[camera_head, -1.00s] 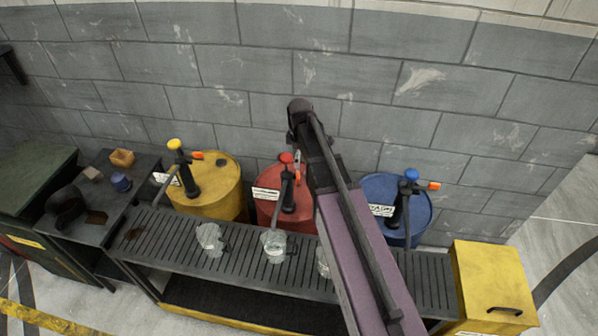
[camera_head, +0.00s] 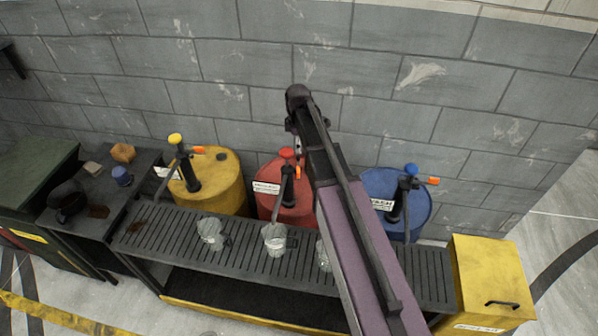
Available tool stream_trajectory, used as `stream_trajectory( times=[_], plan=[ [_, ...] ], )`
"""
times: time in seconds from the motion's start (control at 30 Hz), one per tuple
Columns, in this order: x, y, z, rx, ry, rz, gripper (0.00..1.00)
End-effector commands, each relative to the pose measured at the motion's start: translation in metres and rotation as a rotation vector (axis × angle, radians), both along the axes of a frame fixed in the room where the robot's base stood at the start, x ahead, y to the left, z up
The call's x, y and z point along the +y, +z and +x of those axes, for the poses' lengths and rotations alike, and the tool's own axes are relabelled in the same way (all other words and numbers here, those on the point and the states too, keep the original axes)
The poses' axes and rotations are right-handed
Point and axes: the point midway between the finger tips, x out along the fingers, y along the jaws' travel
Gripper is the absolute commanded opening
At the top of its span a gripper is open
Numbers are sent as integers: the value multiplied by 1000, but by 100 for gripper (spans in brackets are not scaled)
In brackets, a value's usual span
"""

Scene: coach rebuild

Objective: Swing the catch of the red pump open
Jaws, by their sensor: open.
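The red pump (camera_head: 287,186) stands on a red drum (camera_head: 268,173) against the wall, with a red knob (camera_head: 286,153) on top. Its orange catch (camera_head: 298,172) shows only as a small piece beside my arm. My arm crosses from the lower right up to above and behind the pump. My gripper (camera_head: 297,145) hangs below the arm's end, just right of the red knob; it is open and mostly hidden by the arm. I cannot tell whether it touches the catch.
A yellow drum with pump (camera_head: 226,187) stands left and a blue drum with pump (camera_head: 420,214) right. A slatted bench (camera_head: 190,245) with glass jugs (camera_head: 274,239) runs in front. A yellow box (camera_head: 490,273) stands at the right, a dark side table (camera_head: 75,222) at the left.

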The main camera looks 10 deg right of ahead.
Motion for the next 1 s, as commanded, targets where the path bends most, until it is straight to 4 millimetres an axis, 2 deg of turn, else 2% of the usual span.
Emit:
stream_trajectory(
  times=[1.0],
  plan=[
    [-1, -76, 0, 0, -2, 0, 91]
  ],
)
